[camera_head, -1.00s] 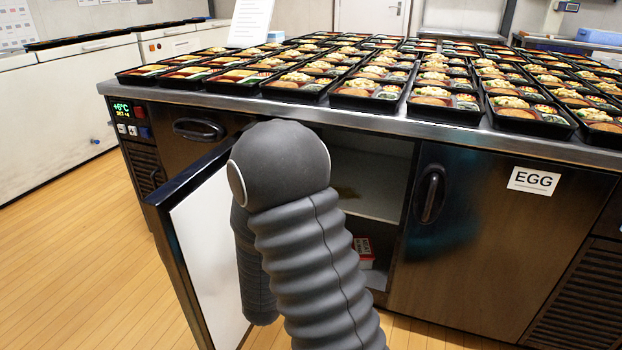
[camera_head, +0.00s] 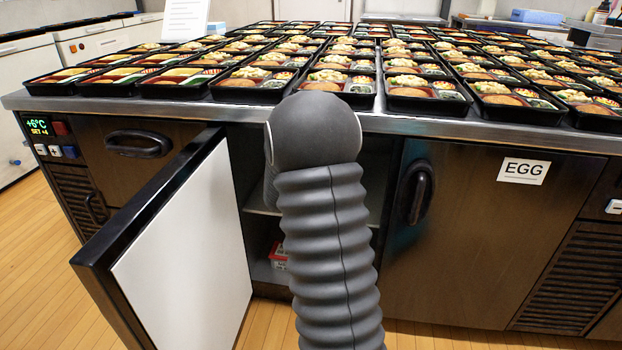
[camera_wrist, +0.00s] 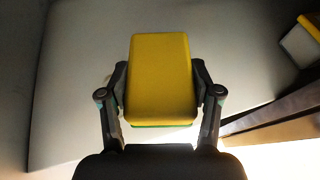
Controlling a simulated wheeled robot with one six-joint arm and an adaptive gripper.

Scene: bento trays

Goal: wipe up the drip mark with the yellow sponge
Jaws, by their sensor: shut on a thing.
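The yellow sponge (camera_wrist: 160,62), with a green layer at its lower edge, is between the fingers of my gripper (camera_wrist: 160,92) in the wrist view. My gripper is shut on it. The sponge is over a pale, flat surface (camera_wrist: 75,100); I cannot tell whether it touches. No drip mark shows now; in the head view my arm covers most of the shelf (camera_head: 262,206) inside the open cabinet. My gripper and the sponge are hidden behind my arm in the head view.
The white-lined cabinet door (camera_head: 190,250) stands open at left. A closed door with an EGG sign (camera_head: 523,171) is at right. Bento trays (camera_head: 430,102) crowd the counter above. A red and white box (camera_head: 278,256) sits low in the cabinet. A yellow-edged object (camera_wrist: 302,42) shows at the wrist view's right.

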